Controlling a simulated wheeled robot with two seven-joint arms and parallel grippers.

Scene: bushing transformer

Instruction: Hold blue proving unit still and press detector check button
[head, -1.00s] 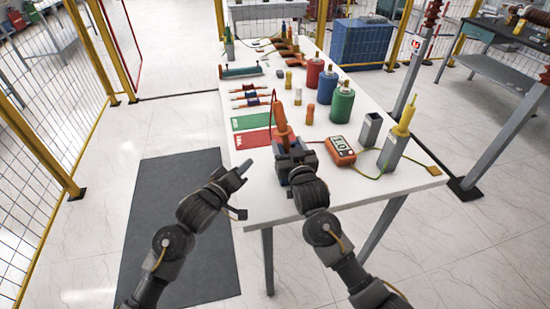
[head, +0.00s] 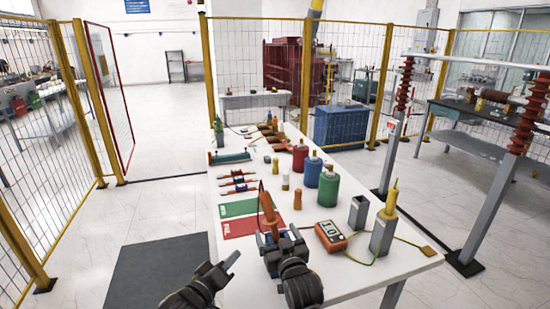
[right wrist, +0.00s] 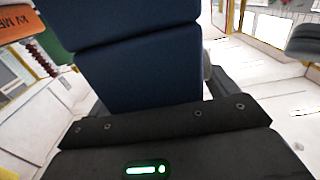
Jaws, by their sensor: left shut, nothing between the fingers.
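The blue proving unit (right wrist: 140,75) fills the middle of the right wrist view, close against the palm of my right gripper. In the head view my right gripper (head: 278,238) is at the near end of the white table and hides most of the unit; it appears shut on it, though the finger contact is hidden. The orange detector (head: 267,212) stands roughly upright just beyond this gripper; its lower end and check button cannot be made out. My left gripper (head: 231,262) is shut and empty, left of the right gripper by the table's near left edge.
An orange meter (head: 330,236) lies right of my right gripper. A grey holder with a yellow probe (head: 383,232) stands further right. Red (head: 240,227) and green mats (head: 247,207) lie beyond the grippers. Red, blue and green canisters (head: 328,187) stand further back.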

